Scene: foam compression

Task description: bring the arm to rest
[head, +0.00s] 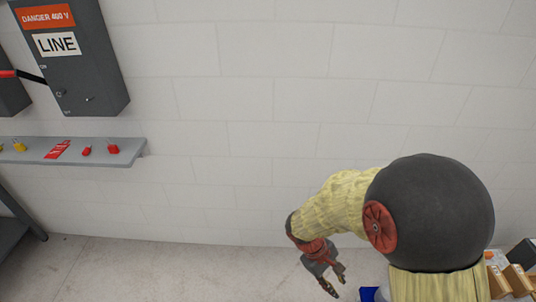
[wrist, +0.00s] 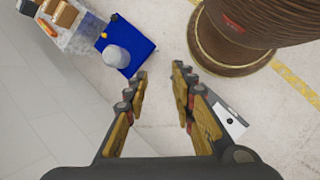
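My gripper (head: 335,289) hangs at the end of my bent arm in the head view, pointing down in front of the white block wall. In the wrist view my gripper (wrist: 158,76) has its two fingers apart, with bare pale floor between them. It holds nothing. My arm, with a yellowish sleeve and a large dark round joint, fills the lower right of the head view.
A grey shelf (head: 40,150) with red and yellow padlocks is on the left wall, below a grey electrical box (head: 85,75). A blue mat (wrist: 128,43) bears a whitish cylinder (wrist: 117,57). A brown spool-like object (wrist: 205,45) stands nearby. Cardboard boxes (head: 517,279) sit lower right.

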